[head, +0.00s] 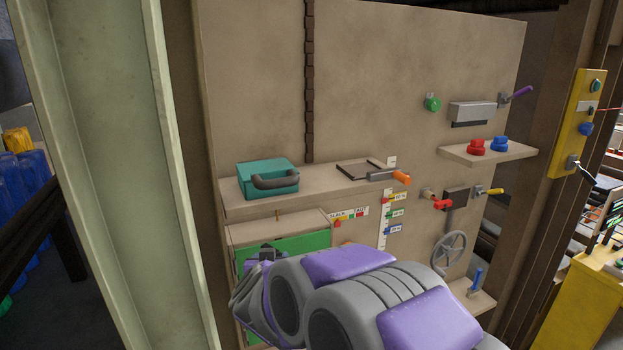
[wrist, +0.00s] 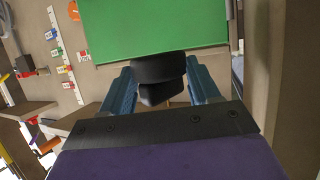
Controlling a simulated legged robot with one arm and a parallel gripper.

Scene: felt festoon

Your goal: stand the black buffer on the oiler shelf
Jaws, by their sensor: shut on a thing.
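My gripper (wrist: 160,78) is shut on the black buffer (wrist: 157,68), a dark two-part piece between its blue fingers in the wrist view. In the head view my arm covers most of the gripper, and the buffer cannot be made out clearly. The gripper is low in front of the green panel (head: 285,250). A small shelf (head: 515,152) at the upper right carries a red piece (head: 477,147) and a blue piece (head: 500,143). A lower shelf (head: 482,302) has a blue upright thing (head: 476,281). No label shows which is the oiler shelf.
A long shelf (head: 232,209) above my arm holds a teal case (head: 267,176) and an orange-handled tool (head: 390,175). A handwheel (head: 448,250) and levers stick out at the right. A pale post (head: 108,150) stands close at the left.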

